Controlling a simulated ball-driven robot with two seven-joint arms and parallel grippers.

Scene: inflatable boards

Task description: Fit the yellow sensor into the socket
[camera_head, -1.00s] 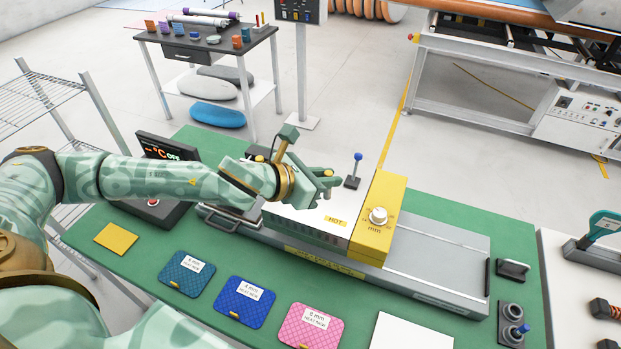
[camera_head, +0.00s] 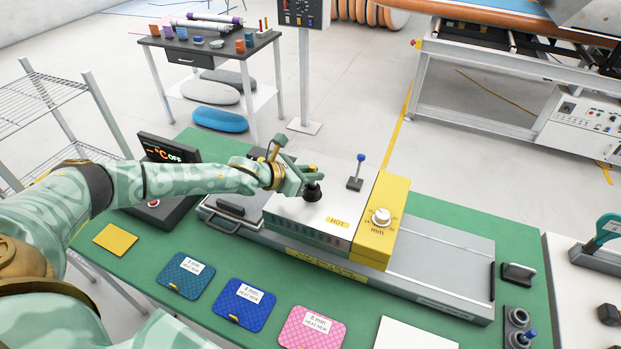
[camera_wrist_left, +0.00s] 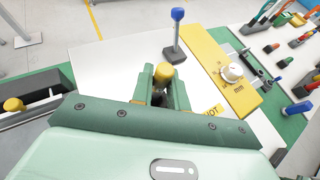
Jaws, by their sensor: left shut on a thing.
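The yellow sensor shows as a rounded yellow top (camera_wrist_left: 163,73) between the fingers in the left wrist view. My left gripper (camera_head: 303,183) is shut on it, over the white top of the box marked HOT (camera_head: 337,221). A dark flared piece (camera_head: 312,192) shows just below the fingertips at the box top. I cannot tell whether it is the socket or part of the sensor. The fingers hide the sensor's lower end, so its seating cannot be seen. My right gripper is not in view.
A blue-knobbed lever (camera_head: 359,172) stands close to the right of the gripper. A yellow block with a dial (camera_head: 382,217) borders the box. Coloured pads (camera_head: 244,297) lie along the front of the green table. Another yellow knob (camera_wrist_left: 13,104) shows at the wrist view's left.

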